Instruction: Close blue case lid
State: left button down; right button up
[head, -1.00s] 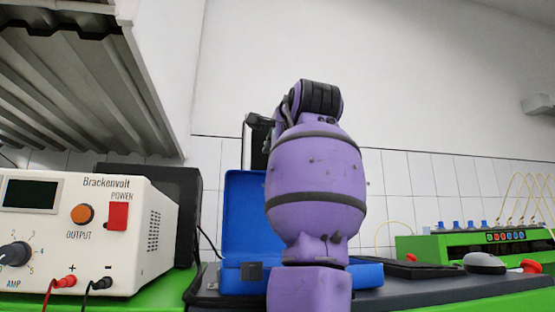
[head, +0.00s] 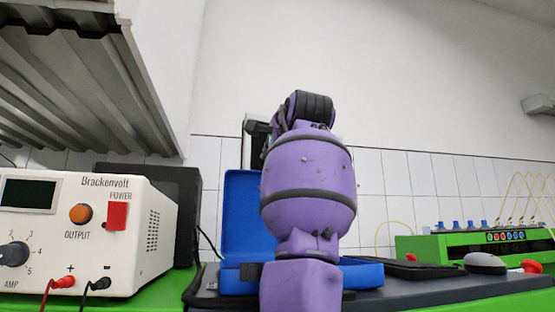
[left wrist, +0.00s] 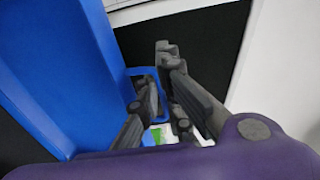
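The blue case (head: 240,278) sits on the dark bench mat with its lid (head: 240,210) raised about upright. My purple left arm stands in front of it and hides much of the case and the lid's right part. In the left wrist view a large blue panel, apparently the lid (left wrist: 60,70), fills the left side. My left gripper (left wrist: 158,78) is beside it, its dark fingers apart with a gap between them. I see nothing held, and cannot tell whether a finger touches the lid. My right gripper is not in view.
A white power supply (head: 135,240) with red and black leads stands at left, before a black box (head: 185,205). A green device (head: 470,248) with yellow loops is at right. A grey mouse-like object (head: 485,262) and a flat black item (head: 415,269) lie right of the case.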

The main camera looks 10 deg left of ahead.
pick_arm(q)
jog(key=shift+s+d+f+t, duration=0.25)
jog(key=shift+s+d+t, duration=0.05)
jog(key=shift+s, duration=0.4)
jog(key=s+d+f+t+y, duration=0.1)
jog(key=s+d+f+t, duration=0.2)
jog(key=s, duration=0.8)
jog(key=shift+d+f+t+y, duration=0.2)
jog(key=shift+f+t+y, duration=0.1)
jog(key=shift+f+t, duration=0.65)
jog(key=c, duration=2.2)
grip_release()
jog(key=v, duration=1.2)
